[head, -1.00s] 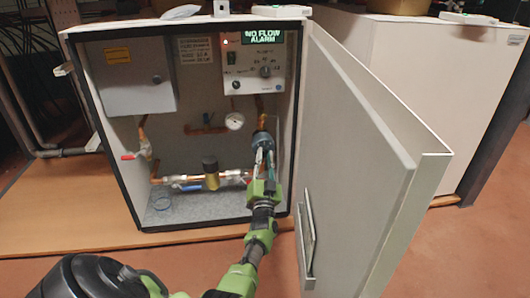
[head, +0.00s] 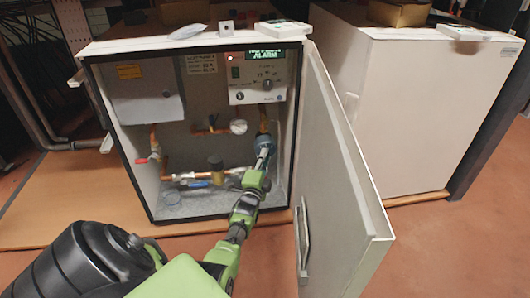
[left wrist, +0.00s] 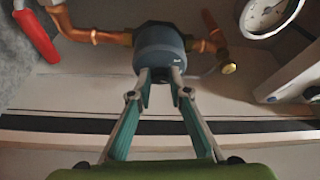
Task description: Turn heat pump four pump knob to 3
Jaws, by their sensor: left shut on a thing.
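My left gripper (head: 263,157) reaches in from below and is at the pump. In the left wrist view, the pump's round knob end (left wrist: 162,50) is between my two fingertips (left wrist: 161,76), which are shut on it. The fingers hide part of its lower edge. I cannot read any number on the knob. My right gripper is not in view.
The open door (head: 345,165) stands close to the right of my left arm. A gauge (head: 238,127), a control panel (head: 257,80) and a red-handled valve (head: 142,161) are inside. A second, closed cabinet (head: 420,120) stands at the right.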

